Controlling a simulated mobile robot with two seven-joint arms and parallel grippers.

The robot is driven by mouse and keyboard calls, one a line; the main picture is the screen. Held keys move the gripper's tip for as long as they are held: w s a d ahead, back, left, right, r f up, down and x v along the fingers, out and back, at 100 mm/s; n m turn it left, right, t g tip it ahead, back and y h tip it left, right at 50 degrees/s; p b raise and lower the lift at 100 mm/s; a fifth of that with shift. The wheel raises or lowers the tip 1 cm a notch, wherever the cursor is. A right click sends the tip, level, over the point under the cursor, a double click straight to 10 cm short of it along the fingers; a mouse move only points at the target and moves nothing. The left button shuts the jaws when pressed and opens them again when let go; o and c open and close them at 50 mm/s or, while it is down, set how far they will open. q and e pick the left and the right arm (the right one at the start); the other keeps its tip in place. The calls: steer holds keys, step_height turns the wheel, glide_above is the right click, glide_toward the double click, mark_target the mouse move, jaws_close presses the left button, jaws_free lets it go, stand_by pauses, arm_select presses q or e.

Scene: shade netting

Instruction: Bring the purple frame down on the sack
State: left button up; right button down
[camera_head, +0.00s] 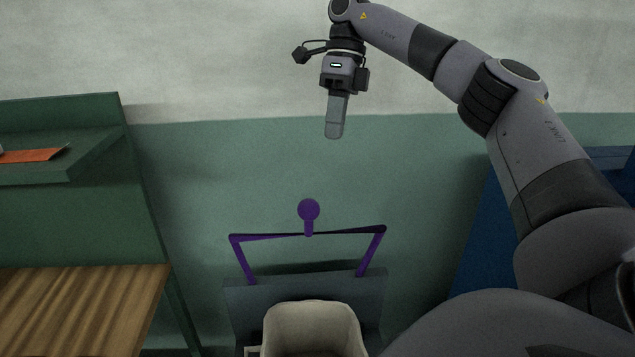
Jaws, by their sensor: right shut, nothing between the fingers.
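The purple frame (335,235) stands raised at the bottom centre. It has a top bar, two side legs and a round knob (308,210) on a short stem. Its legs meet a dark grey base (250,306). A cream, open-topped container (312,318), which may be the sack, stands in front of the base, below the frame's bar. My right gripper (335,135) points down, shut and empty, above the knob and slightly to its right, clear of the frame. My left gripper is not in view.
A green bench with a shelf (98,150) and a wooden top (85,300) stands at the left. An orange item (32,156) lies on the shelf. A blue object (480,245) is at the right, partly behind my arm. The wall behind is green and pale grey.

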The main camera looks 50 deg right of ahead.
steer(key=s+a+f+b, duration=0.1)
steer(key=s+a+f, duration=0.1)
steer(key=a+f, duration=0.4)
steer(key=shift+x, duration=1.35)
steer(key=shift+s+d+f, duration=0.1)
steer(key=shift+s+d, duration=0.05)
